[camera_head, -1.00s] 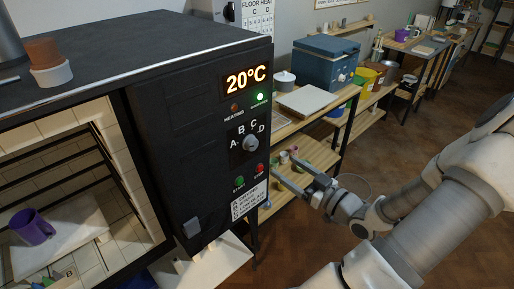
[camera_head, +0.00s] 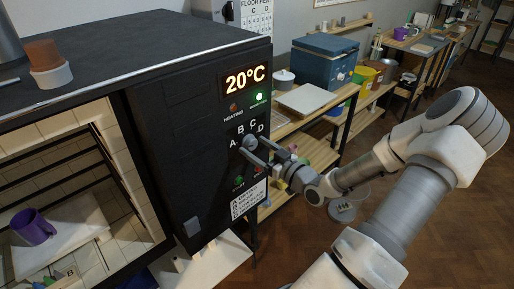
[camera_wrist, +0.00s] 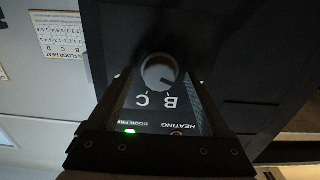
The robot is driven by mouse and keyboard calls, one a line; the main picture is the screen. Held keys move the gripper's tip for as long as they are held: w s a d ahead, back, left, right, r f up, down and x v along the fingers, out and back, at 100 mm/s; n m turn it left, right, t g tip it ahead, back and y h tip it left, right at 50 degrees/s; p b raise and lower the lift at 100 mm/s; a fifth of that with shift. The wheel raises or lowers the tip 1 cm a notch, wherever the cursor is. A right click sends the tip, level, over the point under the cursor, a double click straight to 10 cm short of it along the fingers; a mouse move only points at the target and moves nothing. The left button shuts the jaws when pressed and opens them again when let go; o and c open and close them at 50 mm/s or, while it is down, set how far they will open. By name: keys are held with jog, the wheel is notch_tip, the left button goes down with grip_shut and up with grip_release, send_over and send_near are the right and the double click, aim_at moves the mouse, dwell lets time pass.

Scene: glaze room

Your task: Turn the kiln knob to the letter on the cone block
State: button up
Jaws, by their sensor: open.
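The grey kiln knob (camera_head: 250,141) sits on the dark control panel among the letters A, B, C and D. In the wrist view the knob (camera_wrist: 158,73) is close, with B and C upside down below it. A mark on it slants down and right, roughly towards B; I cannot tell its exact setting. My gripper (camera_head: 257,147) is open at the knob, its fingers on either side; contact is unclear. A small pale block marked B, apparently the cone block (camera_head: 70,272), is low in the kiln chamber.
A purple mug (camera_head: 34,228) stands on a shelf in the open kiln. The display (camera_head: 245,80) reads 20°C, with a green light lit below. Green and red buttons sit under the knob. A wooden shelf unit (camera_head: 345,100) stands to the right, near my arm.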

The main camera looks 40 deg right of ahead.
grip_shut()
jog(key=shift+m+p, duration=0.3)
jog(key=m+p, duration=0.2)
jog(key=m, duration=0.1)
jog(key=shift+r+m, duration=0.1)
jog(key=shift+m, duration=0.2)
jog(key=shift+m+p, duration=0.95)
jog(key=shift+m, duration=1.25)
grip_release()
